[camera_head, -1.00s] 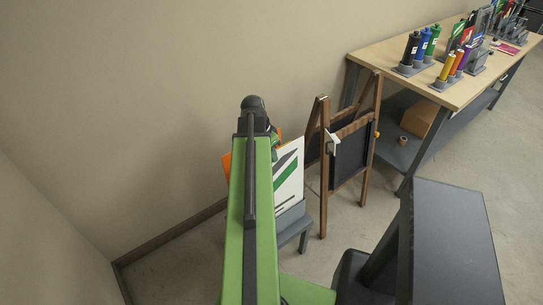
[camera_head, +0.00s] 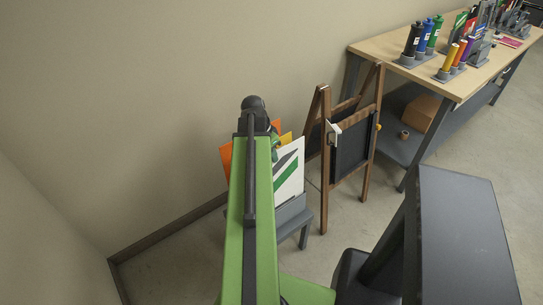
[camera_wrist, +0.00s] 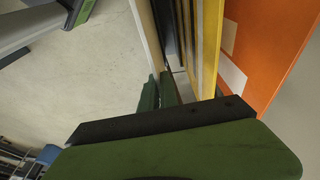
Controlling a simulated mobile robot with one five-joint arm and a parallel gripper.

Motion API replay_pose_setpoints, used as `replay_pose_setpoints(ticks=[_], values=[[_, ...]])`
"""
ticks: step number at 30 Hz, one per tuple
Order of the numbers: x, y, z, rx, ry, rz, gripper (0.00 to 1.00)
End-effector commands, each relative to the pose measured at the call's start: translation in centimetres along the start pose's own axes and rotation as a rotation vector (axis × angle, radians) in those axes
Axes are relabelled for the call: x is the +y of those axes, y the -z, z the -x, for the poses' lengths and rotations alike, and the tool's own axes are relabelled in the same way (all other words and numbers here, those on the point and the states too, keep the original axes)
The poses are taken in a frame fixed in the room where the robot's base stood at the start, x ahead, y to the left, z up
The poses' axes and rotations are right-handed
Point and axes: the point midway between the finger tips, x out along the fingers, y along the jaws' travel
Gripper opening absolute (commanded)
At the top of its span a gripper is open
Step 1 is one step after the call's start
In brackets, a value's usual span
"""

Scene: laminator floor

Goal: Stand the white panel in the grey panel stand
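The white panel (camera_head: 290,172) with green and dark stripes is upright at the grey panel stand (camera_head: 294,213) in the head view. Its lower edge meets the stand's front part; I cannot tell whether it sits in a slot. In the wrist view the panel shows as a pale thin edge (camera_wrist: 147,38). My gripper (camera_wrist: 158,91) has its green fingers close together with that edge between them, so it appears shut on the panel. In the head view my arm hides the gripper's tips and part of the panel and stand.
An orange panel (camera_wrist: 265,45) and a yellow panel (camera_wrist: 209,45) stand beside the white one. A wooden easel (camera_head: 326,150) with a dark board stands close to the right. Behind is a workbench (camera_head: 455,84) with bottles. The wall is close behind the stand.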

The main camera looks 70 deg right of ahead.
Motion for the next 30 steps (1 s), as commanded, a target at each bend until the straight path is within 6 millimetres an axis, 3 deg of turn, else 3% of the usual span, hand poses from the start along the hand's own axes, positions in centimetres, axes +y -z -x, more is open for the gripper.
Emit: replay_pose_setpoints(ticks=[16,25,30], values=[[0.0,-1.0,-4.1,0.0,0.0,0.0,0.0],[0.0,-1.1,-4.2,0.0,0.0,0.0,0.0],[0.0,-1.1,-4.2,0.0,0.0,0.0,0.24]])
